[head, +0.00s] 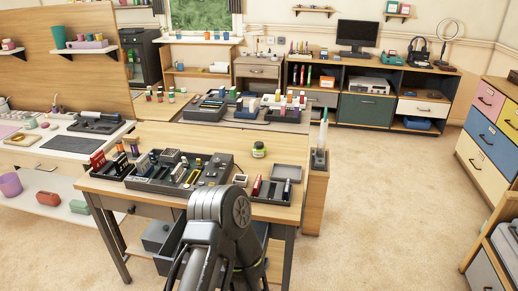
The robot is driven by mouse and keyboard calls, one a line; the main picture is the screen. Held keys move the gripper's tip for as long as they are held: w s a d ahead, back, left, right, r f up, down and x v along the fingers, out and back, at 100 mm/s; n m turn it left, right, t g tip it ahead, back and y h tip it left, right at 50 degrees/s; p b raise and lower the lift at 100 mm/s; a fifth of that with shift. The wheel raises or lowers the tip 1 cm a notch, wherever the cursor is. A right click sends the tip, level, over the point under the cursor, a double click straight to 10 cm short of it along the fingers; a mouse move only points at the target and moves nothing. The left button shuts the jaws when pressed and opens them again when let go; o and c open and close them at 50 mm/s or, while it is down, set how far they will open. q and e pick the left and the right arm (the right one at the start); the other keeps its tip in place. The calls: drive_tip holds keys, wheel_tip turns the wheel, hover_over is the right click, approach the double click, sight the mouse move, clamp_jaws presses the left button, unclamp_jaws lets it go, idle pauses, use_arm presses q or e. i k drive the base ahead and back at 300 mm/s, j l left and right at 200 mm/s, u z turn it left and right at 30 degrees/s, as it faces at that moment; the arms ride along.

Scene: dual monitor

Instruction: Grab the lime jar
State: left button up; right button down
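A small lime-green jar (259,149) with a dark lid stands upright on the wooden table (281,150), on a bare patch near its back right. Nothing touches the jar. A dark grey link of one of my arms rises from the bottom middle, in front of the table's front edge. Neither gripper can be made out in the head view, so I cannot see a grip on anything.
A dark organizer tray (205,172) full of small items lies left of the jar. A smaller dark tray (288,172) with red and dark items lies in front right of it. A second table with crowded trays stands behind. Carpet is clear on the right.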

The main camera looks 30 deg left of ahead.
sight(258, 154)
drive_tip(key=i+l+u, duration=0.4)
drive_tip(key=i+l, duration=0.25)
drive_tip(key=i, duration=0.35)
drive_tip(key=i+l+u, duration=0.4)
drive_tip(key=i+l, duration=0.5)
